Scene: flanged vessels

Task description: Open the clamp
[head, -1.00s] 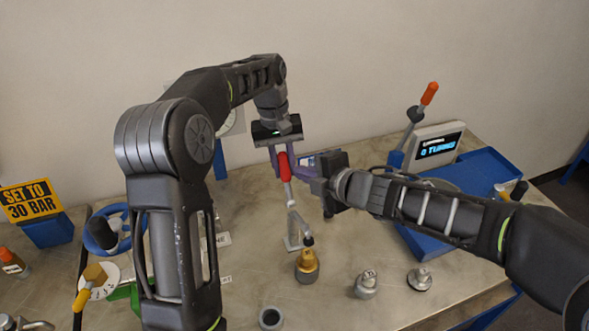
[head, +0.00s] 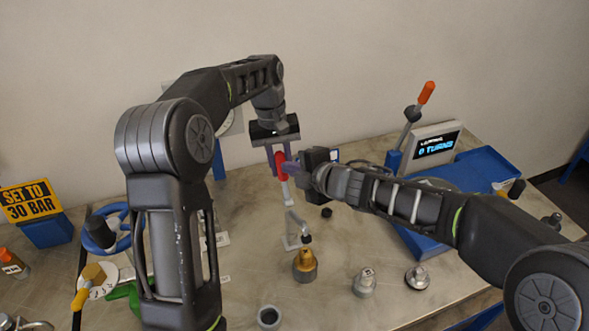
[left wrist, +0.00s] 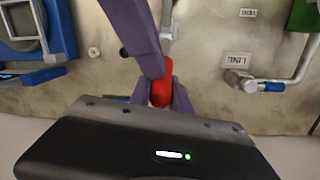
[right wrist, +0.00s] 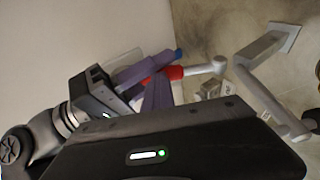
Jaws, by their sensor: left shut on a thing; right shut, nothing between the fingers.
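The clamp has a red handle (head: 280,165) standing up and a grey arm (head: 292,222) reaching down to a brass fitting (head: 305,266). My left gripper (head: 281,172) is shut on the red handle from above. The handle also shows between its purple fingers in the left wrist view (left wrist: 162,92). My right gripper (head: 290,168) is shut and empty, its purple fingers coming in from the right beside the handle. I cannot tell whether they touch it. In the right wrist view the red handle (right wrist: 172,73) shows partly behind the purple fingers.
A blue tray (head: 490,172), a lever with orange grip (head: 427,92) and a display (head: 434,146) are right. A blue handwheel (head: 122,240) is left.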

